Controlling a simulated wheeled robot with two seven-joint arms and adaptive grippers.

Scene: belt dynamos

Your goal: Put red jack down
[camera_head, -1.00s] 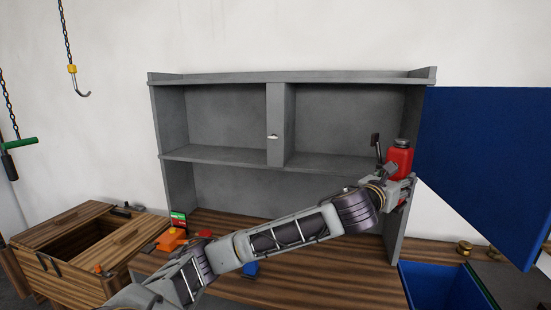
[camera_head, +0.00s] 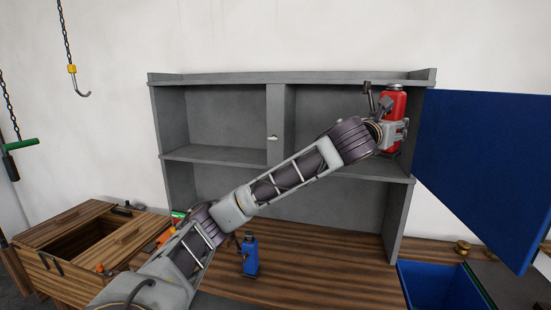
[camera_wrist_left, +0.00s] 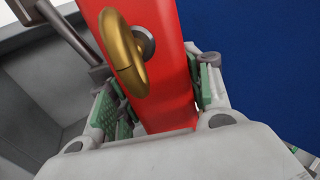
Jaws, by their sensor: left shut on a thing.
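The red jack (camera_head: 394,103) is upright in my left gripper (camera_head: 394,135), in front of the right end of the grey shelf unit, at the height of its upper right compartment. In the left wrist view the red jack (camera_wrist_left: 165,70) fills the middle, with a brass ring on its face. The green-padded fingers of my left gripper (camera_wrist_left: 160,100) are closed on both sides of it. Whether the jack's base touches the middle shelf cannot be told. My right gripper is not in view.
The grey shelf unit (camera_head: 275,125) has empty compartments. A blue door panel (camera_head: 485,170) stands open at its right. A blue jack (camera_head: 250,256) stands on the wooden bench (camera_head: 330,270). A blue bin (camera_head: 440,285) is at lower right, a wooden box (camera_head: 60,235) at left, and a hook (camera_head: 82,90) hangs above.

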